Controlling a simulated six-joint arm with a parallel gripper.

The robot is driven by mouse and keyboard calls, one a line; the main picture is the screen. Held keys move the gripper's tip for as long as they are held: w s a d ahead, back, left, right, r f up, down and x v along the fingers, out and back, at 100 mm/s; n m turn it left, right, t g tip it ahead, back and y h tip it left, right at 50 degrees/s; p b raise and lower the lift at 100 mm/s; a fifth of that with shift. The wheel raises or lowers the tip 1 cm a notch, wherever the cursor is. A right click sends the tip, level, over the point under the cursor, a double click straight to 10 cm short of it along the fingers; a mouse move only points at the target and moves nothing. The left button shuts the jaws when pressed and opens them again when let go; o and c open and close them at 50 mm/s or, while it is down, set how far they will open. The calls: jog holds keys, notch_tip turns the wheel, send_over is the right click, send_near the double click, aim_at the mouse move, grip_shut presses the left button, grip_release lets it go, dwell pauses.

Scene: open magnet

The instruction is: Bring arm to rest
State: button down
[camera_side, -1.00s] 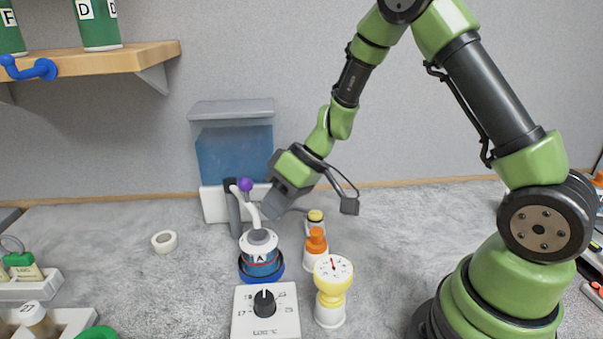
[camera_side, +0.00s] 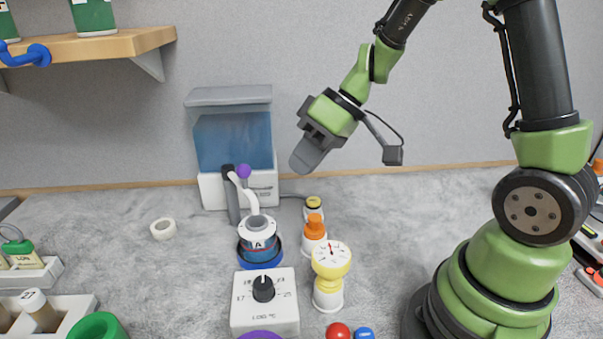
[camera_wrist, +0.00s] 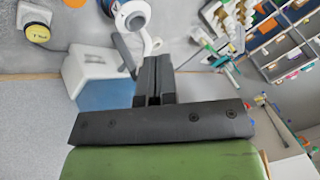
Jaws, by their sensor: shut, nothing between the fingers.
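My gripper (camera_side: 303,165) hangs in the air above the bench, right of the blue-windowed box and up from the bottle. Its fingers are closed together and hold nothing. In the wrist view the gripper (camera_wrist: 153,65) shows as two dark fingers side by side with no gap I can make out. The green and black arm bends up out of the top of the side view.
A box with a blue window (camera_side: 232,150) stands by the wall. A wooden shelf (camera_side: 110,45) juts out upper left.

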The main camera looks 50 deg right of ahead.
jog(key=s+a+r+m+t+h, duration=0.1)
jog(key=s+r+m+t+h, duration=0.2)
jog(key=s+r+m, duration=0.3)
jog(key=s+r, duration=0.5)
jog(key=s, duration=0.3)
jog(key=shift+s+a+r+h, duration=0.2)
jog(key=shift+a+h, duration=0.1)
jog(key=shift+h, duration=0.1)
